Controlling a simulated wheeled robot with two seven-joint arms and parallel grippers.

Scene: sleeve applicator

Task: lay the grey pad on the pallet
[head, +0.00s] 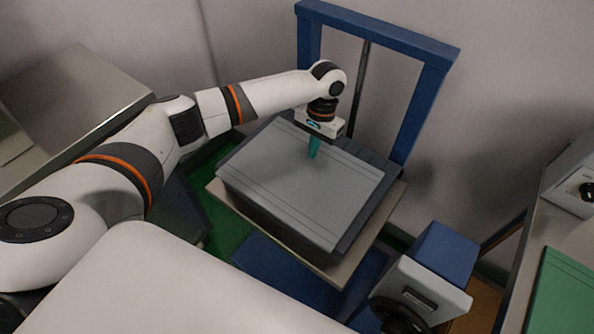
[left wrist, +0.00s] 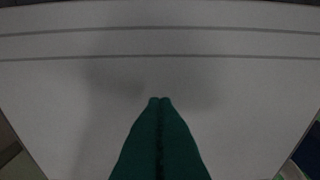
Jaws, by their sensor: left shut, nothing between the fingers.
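The grey pad (head: 300,190) is a flat, light grey sheet with thin lines across it. It lies on top of a dark grey block or stack (head: 272,218), which sits on a tan pallet board (head: 348,270). My left gripper (head: 313,157) points down over the far part of the pad. Its teal fingers are shut with nothing between them. The pad fills most of the left wrist view (left wrist: 70,100), with the closed fingertips (left wrist: 160,99) in front of it. I cannot tell whether the tips touch it. My right gripper is not in view.
A blue upright frame (head: 425,105) stands behind the stack. A grey-topped table (head: 80,105) is at the left. A white and blue box with a dark handwheel (head: 390,312) is at front right. A green sheet (head: 565,290) lies on the right-hand table.

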